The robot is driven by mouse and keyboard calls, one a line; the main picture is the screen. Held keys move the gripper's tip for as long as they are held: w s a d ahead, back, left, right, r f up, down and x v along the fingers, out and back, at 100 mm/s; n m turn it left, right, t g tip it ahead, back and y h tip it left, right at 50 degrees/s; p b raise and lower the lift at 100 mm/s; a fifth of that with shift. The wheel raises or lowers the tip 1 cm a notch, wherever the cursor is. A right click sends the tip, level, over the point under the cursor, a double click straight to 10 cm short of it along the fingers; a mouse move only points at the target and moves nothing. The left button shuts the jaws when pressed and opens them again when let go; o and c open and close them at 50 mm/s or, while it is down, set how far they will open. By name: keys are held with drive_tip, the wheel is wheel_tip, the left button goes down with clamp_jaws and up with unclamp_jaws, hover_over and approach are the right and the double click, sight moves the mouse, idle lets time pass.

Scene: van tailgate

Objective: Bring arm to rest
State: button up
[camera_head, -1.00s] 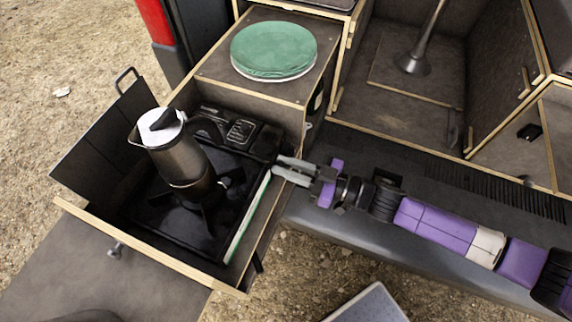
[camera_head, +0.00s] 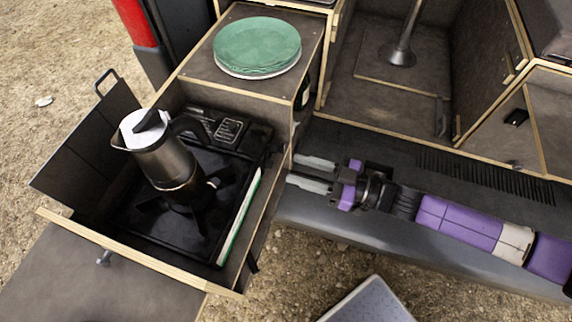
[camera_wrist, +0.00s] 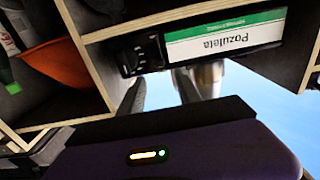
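My gripper (camera_head: 306,173) is at the end of my purple and black arm, beside the right wall of the stove box, above the dark bumper ledge. Its two grey fingers point left and stand apart with nothing between them. In the wrist view my gripper (camera_wrist: 160,88) also shows two separated dark fingers. In the head view the same narrow white-green item (camera_head: 239,217) stands along the inside right of the stove box, apart from the fingers.
A moka-style kettle (camera_head: 165,160) stands on the black stove (camera_head: 205,232). Green-topped round plates (camera_head: 257,45) lie on the cabinet. A light grey-topped box (camera_head: 368,303) is at the bottom. Wooden compartment walls lie behind my arm. An orange item (camera_wrist: 62,62) shows in the wrist view.

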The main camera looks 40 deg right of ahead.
drive_tip(key=shift+s+d, duration=0.35)
drive_tip(key=shift+s, duration=0.25)
drive_tip(key=s+a+r+m+h, duration=0.1)
drive_tip(key=s+r+m+h, duration=0.1)
drive_tip(key=s, duration=0.5)
drive_tip(key=s+a+r+m+h, duration=0.2)
drive_tip(key=s+r+h, duration=0.1)
drive_tip(key=s+h, duration=0.2)
drive_tip(key=s+a+r+m+h, duration=0.1)
drive_tip(key=s+r+m+h, duration=0.2)
drive_tip(key=s, duration=0.6)
drive_tip(key=shift+s+a+r+h, duration=0.15)
drive_tip(key=shift+s+a+h, duration=0.1)
drive_tip(key=shift+s+h, duration=0.1)
